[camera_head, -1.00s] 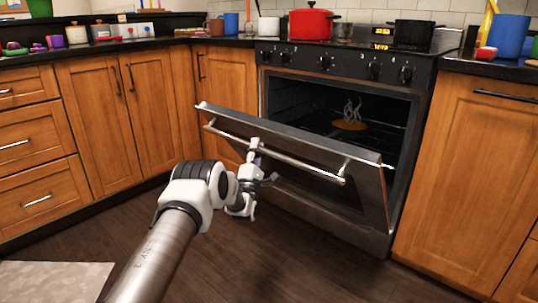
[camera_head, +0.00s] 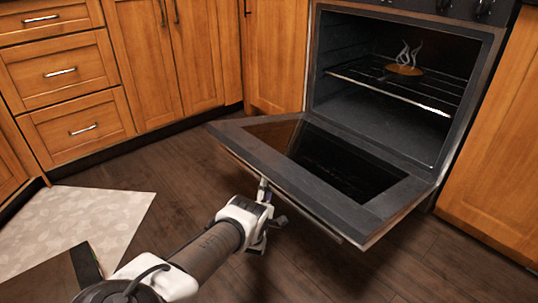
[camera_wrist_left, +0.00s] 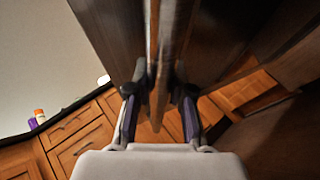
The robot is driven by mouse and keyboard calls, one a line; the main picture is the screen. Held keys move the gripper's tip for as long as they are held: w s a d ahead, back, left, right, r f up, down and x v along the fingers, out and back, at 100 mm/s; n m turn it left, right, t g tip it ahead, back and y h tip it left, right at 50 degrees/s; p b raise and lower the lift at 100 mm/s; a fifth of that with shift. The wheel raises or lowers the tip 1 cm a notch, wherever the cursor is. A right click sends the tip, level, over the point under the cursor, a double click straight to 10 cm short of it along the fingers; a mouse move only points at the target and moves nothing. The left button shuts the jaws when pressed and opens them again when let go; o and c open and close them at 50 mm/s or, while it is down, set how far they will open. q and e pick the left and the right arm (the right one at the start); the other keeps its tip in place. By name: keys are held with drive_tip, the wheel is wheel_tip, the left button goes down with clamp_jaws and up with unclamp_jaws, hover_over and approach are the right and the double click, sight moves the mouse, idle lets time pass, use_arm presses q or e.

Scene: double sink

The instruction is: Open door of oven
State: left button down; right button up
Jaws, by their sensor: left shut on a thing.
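The oven (camera_head: 312,70) stands at the right of the head view. Its door (camera_head: 370,212) is folded far down, close to level, and the cavity is exposed. My left gripper (camera_head: 262,190) is at the door's front edge. In the left wrist view my left gripper (camera_wrist_left: 160,92) has its fingers on both sides of the door handle (camera_wrist_left: 163,60) and is shut on it. In the head view the handle is mostly hidden under the door edge. My right gripper is not in view.
A steaming round orange-brown item (camera_head: 404,69) sits on the oven rack (camera_head: 350,77). Wooden cabinets (camera_head: 180,60) stand left of the oven, and another (camera_head: 500,150) stands right. A pale rug (camera_head: 100,215) lies at the left. Dark floor (camera_head: 170,180) is clear between rug and door.

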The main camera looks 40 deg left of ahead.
use_arm(q)
drive_tip(key=shift+s+a+f, duration=0.1)
drive_tip(key=shift+s+f, duration=0.05)
drive_tip(key=shift+f, duration=0.4)
drive_tip(key=shift+s+f, duration=0.1)
drive_tip(key=shift+f, duration=0.45)
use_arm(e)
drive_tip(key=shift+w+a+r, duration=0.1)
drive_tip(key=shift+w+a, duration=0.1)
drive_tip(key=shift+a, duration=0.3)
use_arm(q)
drive_tip(key=c, duration=1)
unclamp_jaws()
drive_tip(key=shift+s+a, duration=0.1)
drive_tip(key=shift+r, duration=0.1)
